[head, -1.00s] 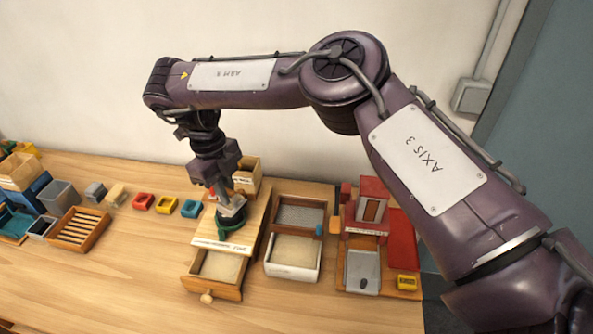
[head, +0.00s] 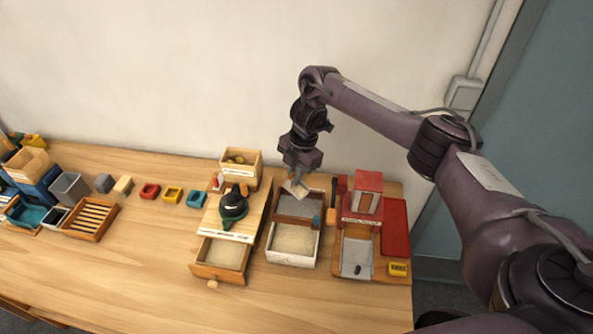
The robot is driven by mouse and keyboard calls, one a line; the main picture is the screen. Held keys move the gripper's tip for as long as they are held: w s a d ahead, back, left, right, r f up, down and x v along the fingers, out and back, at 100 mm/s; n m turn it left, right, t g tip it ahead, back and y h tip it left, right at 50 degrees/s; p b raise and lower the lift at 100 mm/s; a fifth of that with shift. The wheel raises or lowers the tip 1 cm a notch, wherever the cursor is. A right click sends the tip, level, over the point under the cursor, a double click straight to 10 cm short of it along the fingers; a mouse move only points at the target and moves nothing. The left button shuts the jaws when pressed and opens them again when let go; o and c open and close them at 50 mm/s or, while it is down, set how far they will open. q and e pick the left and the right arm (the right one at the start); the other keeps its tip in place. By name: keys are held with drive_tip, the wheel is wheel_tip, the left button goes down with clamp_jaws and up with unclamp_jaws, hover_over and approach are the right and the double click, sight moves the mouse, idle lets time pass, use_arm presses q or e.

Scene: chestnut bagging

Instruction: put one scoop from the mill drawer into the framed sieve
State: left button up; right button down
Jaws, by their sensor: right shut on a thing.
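My right gripper (head: 297,180) is shut on a small pale scoop (head: 298,190), which is tilted. It holds the scoop over the back part of the framed sieve (head: 318,207), a wooden frame with grey mesh. Whether the scoop touches the mesh, and what is in it, I cannot tell. The mill (head: 250,210) is a wooden board with a dark green and black grinder on it, left of the sieve. Its drawer (head: 212,271) is pulled out at the front and holds pale meal. My left gripper is not in view.
A white bin (head: 293,261) of pale meal sits in front of the sieve. A wooden box (head: 240,157) is behind the mill. Small coloured trays and a slatted crate (head: 90,217) lie left. The front table is clear.

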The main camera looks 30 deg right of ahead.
drive_tip(key=shift+s+d+f, duration=0.1)
drive_tip(key=shift+d+f, duration=0.1)
drive_tip(key=shift+s+f+t+b, duration=0.15)
drive_tip(key=shift+f+t+b, duration=0.2)
drive_tip(key=shift+b, duration=0.5)
drive_tip(key=b, duration=0.1)
drive_tip(key=s+f+t+b, duration=0.1)
drive_tip(key=shift+d+t+y+b, duration=0.25)
drive_tip(key=shift+y+b, duration=0.05)
drive_tip(key=s+t+b, duration=0.1)
drive_tip(key=b, duration=0.2)
drive_tip(key=s+t+y+b, duration=0.1)
drive_tip(key=t+b, duration=0.1)
drive_tip(key=b, duration=0.2)
drive_tip(key=shift+s+d+r, duration=0.1)
drive_tip(key=shift+d, duration=0.25)
drive_tip(key=t+b, duration=0.1)
drive_tip(key=b, duration=0.2)
drive_tip(key=s+t+b, duration=0.1)
drive_tip(key=b, duration=0.2)
drive_tip(key=t+y+b, duration=0.1)
drive_tip(key=b, duration=0.2)
drive_tip(key=shift+s+d+r, duration=0.15)
drive_tip(key=shift+s+r, duration=0.05)
drive_tip(key=shift+s, duration=0.1)
drive_tip(key=shift+r, duration=0.1)
